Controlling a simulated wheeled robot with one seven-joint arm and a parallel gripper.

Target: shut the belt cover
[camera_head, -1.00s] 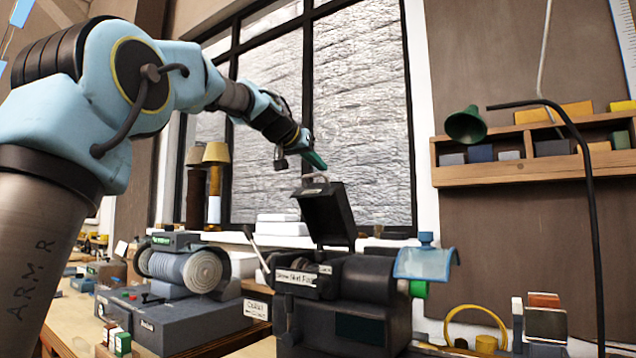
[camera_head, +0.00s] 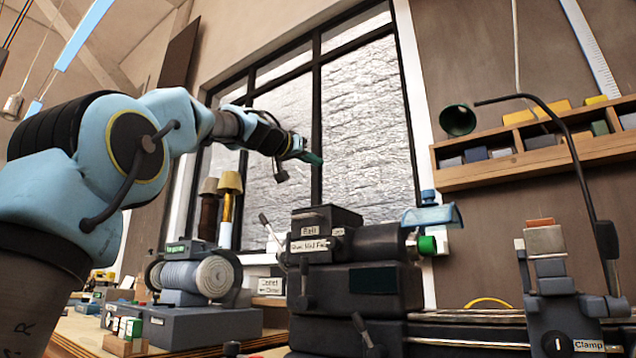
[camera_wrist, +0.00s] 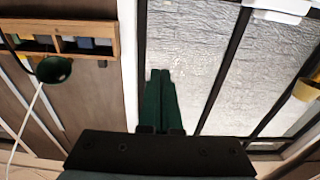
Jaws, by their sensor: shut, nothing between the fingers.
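The belt cover (camera_head: 326,217) is a dark box-like lid with a "Belt" label, on top of the dark lathe headstock (camera_head: 352,270). It lies down level on the headstock and looks closed. My gripper (camera_head: 318,160) is above the cover and apart from it, in front of the window. In the wrist view my gripper (camera_wrist: 160,75) shows two green fingers together with nothing between them. The cover is not in the wrist view.
A clear blue guard (camera_head: 432,215) stands right of the headstock. A black bent lamp arm (camera_head: 560,130) rises at the right, before a wooden shelf (camera_head: 540,150). The air around my gripper is free.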

